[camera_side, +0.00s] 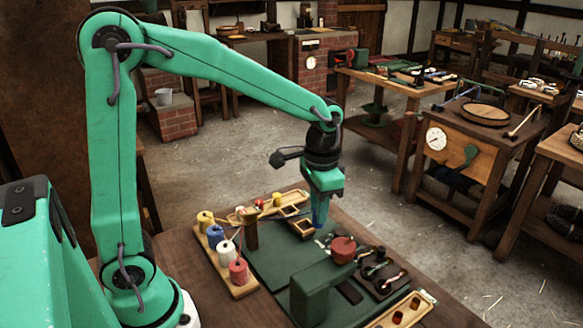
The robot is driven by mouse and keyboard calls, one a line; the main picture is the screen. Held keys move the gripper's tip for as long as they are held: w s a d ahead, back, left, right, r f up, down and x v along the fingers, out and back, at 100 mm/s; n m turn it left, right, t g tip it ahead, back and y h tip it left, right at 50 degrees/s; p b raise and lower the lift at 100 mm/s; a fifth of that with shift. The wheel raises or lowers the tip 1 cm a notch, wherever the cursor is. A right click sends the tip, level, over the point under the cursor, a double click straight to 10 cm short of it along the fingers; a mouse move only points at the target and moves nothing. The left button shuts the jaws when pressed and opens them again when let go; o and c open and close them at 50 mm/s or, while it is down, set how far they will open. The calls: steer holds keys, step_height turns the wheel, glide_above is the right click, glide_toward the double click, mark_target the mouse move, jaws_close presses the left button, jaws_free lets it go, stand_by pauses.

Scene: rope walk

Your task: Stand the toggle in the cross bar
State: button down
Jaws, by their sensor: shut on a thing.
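My gripper (320,222) points down over the back right part of the green mat, beside the small wooden trays. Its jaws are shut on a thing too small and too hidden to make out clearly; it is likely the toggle. I cannot pick out the cross bar with certainty. A brown wooden post (251,231) stands at the mat's left, with thin strands near it. A green block-like fixture (309,296) stands at the front of the mat, with a red round piece (343,249) behind it. My gripper is behind and left of the red piece, apart from it.
A wooden rack (241,291) with yellow, blue, white and red spools is at the left. Small wooden trays (302,228) lie behind. A dark tray (382,282) and a wooden tray (420,300) with small pieces are at the right. The green mat (270,262) has bare room in front.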

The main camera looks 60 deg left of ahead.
steer(key=w+a+f, duration=0.1)
steer(key=a+f, duration=0.1)
steer(key=a, duration=0.1)
steer(key=w+a+f, duration=0.1)
steer(key=a+f, duration=0.1)
steer(key=a, duration=0.1)
steer(key=w+a+f, duration=0.2)
steer(key=a, duration=0.2)
steer(key=shift+w+a+f, duration=0.1)
steer(key=shift+f, duration=0.2)
steer(key=shift+f, duration=0.1)
steer(key=shift+f, duration=1.9)
steer(key=shift+f, duration=0.15)
steer(key=c, duration=1.2)
jaws_free()
steer(key=shift+c, duration=0.2)
